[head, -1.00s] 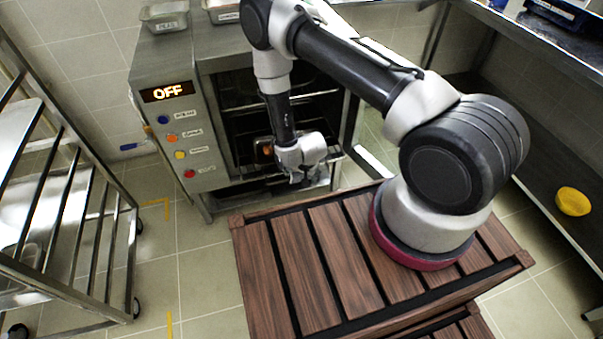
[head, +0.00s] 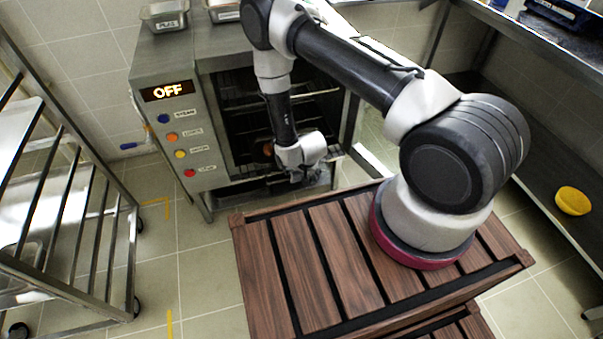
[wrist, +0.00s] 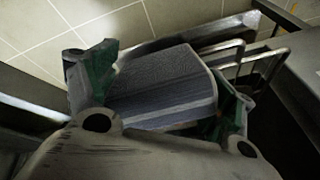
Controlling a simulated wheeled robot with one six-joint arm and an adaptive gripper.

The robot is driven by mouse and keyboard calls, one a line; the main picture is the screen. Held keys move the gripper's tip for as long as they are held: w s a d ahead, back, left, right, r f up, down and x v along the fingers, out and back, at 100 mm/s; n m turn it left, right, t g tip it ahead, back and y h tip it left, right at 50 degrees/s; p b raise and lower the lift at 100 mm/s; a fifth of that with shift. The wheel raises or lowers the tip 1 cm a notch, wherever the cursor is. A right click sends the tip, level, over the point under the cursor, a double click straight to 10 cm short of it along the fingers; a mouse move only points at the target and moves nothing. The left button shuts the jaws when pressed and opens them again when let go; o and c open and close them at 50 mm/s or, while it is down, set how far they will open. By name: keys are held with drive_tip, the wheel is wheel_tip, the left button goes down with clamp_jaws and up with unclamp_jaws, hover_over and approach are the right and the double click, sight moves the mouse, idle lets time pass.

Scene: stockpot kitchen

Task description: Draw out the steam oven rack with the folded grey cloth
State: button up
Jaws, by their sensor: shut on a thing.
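My gripper (wrist: 165,98) is shut on the folded grey cloth (wrist: 165,82), which shows between its green-tipped fingers in the wrist view. Bent metal wires of a rack (wrist: 245,62) run just beyond the cloth on the right. Whether the jaws also clasp a rack bar through the cloth is hidden. In the head view my gripper (head: 308,174) is low at the open front of the steam oven (head: 190,115). My arm covers part of the oven opening, and the cloth cannot be made out there. The oven display (head: 167,91) reads OFF.
The oven door (head: 349,125) stands open on the right. A metal trolley (head: 75,215) stands at the left. A slatted wooden top (head: 345,270) lies in front of the oven. A yellow bowl (head: 573,201) sits on a shelf at the right. Tiled floor between trolley and oven is clear.

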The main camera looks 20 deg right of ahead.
drive_tip(key=shift+f, duration=0.1)
drive_tip(key=shift+x, duration=1.1)
drive_tip(key=shift+x, duration=1.05)
drive_tip(key=shift+s, duration=1.65)
drive_tip(key=shift+s, duration=1.4)
